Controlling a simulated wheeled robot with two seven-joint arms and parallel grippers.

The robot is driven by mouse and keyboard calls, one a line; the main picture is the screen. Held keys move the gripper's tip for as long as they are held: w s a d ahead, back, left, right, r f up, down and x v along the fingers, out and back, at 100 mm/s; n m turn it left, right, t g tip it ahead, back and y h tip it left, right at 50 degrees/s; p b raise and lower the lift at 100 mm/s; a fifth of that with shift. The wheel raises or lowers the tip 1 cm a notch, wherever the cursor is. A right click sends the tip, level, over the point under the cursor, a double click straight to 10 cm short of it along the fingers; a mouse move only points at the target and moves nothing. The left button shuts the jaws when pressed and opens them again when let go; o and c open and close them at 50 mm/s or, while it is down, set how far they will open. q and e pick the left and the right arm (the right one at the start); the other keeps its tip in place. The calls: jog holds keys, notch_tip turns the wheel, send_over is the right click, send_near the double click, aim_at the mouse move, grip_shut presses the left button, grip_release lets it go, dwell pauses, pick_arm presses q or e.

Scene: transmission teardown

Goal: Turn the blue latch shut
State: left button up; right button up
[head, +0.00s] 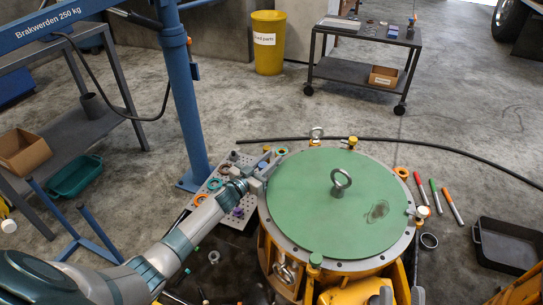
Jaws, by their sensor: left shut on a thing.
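The round green cover (330,205) lies flat on the yellow transmission housing, with a ring bolt (340,183) standing at its middle. My left gripper (262,177) reaches in from the lower left and is shut at the left edge of the cover's grey rim. A small blue-grey piece, seemingly the blue latch (263,164), shows at its fingertips. The jaws hide most of it, so its exact angle cannot be told. My right gripper is not in view.
A perforated tray (214,183) with orange and purple parts sits close to my left gripper. Several pens (436,196) and a black tray (507,245) lie at the right. A blue crane post (186,95) stands at the left; a cart (366,73) stands behind.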

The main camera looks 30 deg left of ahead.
pick_arm(q)
jog(key=n+y, duration=0.1)
jog(key=y, duration=0.1)
jog(key=a+n+y, duration=0.1)
jog(key=n+y, duration=0.1)
jog(key=y, duration=0.1)
jog(key=shift+n+y, duration=0.3)
jog(key=shift+a+n+y+b, duration=0.3)
jog(key=shift+n+y+b, duration=0.2)
jog(key=shift+y, duration=0.3)
pick_arm(e)
jog(key=shift+w+d+r+t, duration=0.15)
jog(key=shift+d+r+t, duration=0.15)
jog(key=shift+r, duration=0.2)
pick_arm(q)
jog(key=o, duration=1.1)
jog(key=shift+c, duration=0.2)
jog(key=shift+s, duration=0.1)
